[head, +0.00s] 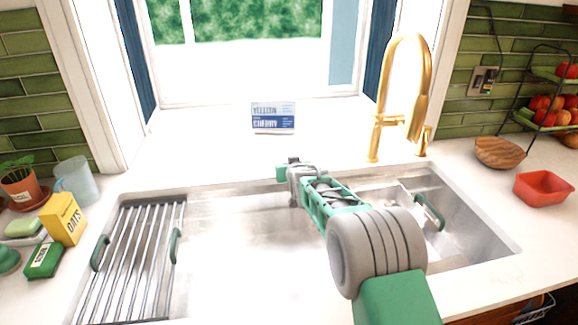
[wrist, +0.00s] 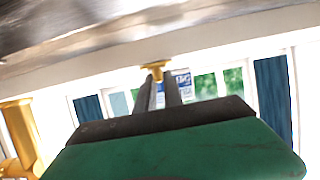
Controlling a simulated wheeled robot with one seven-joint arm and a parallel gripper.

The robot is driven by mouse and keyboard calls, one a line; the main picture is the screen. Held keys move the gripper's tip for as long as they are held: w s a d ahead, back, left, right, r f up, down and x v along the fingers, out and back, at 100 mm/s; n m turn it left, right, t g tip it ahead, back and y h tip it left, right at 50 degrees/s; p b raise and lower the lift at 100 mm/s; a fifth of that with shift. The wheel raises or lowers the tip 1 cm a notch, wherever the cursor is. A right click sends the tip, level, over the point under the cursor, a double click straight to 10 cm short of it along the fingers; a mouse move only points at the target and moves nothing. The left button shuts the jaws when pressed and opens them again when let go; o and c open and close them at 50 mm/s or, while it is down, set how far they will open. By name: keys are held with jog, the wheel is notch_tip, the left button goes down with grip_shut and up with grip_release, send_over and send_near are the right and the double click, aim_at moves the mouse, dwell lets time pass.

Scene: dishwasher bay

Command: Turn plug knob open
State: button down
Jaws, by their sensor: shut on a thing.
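The plug knob (wrist: 155,66) is a small gold fitting at the tips of my gripper (wrist: 161,82) in the wrist view. The two dark fingers are close together, shut on the knob as far as I can see. In the head view my gripper (head: 290,170) is at the back edge of the sink (head: 235,245), and its body hides the knob. The angle the knob is turned to cannot be told, and the plug itself is not clearly visible.
A gold faucet (head: 375,140) stands right of my gripper. A blue-and-white sign (head: 273,117) is behind it. A drying rack (head: 130,245) lies over the sink's left side. A green-handled basket (head: 425,205) sits at the right. The middle of the basin is open.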

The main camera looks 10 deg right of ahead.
jog(key=shift+d+f+b, duration=0.1)
jog(key=shift+b, duration=0.2)
jog(key=shift+d+f+n+y+b, duration=0.1)
jog(key=shift+n+y+b, duration=0.5)
jog(key=shift+y, duration=0.1)
jog(key=n+y+b, duration=0.2)
jog(key=shift+d+f+g+y, duration=0.1)
jog(key=shift+d+g+y, duration=0.2)
jog(key=shift+g, duration=0.1)
jog(key=n+y, duration=0.1)
jog(key=n+g+y, duration=0.1)
jog(key=shift+w+r+n+y, duration=0.15)
jog(key=shift+r+n+y, duration=0.15)
jog(key=shift+n, duration=0.1)
jog(key=n+g+y+p, duration=0.1)
jog(key=n+y+p, duration=0.1)
jog(key=shift+r+g+p, duration=0.1)
jog(key=shift+g+p, duration=0.2)
jog(key=shift+n+g+y+p, duration=0.3)
jog(key=shift+n+y+p, duration=0.1)
jog(key=shift+p, duration=0.3)
jog(key=shift+w+d+n+g+y+p, duration=0.1)
jog(key=shift+n+g+y+p, duration=0.7)
jog(key=shift+p, duration=1.45)
jog(key=c, duration=1.5)
grip_release()
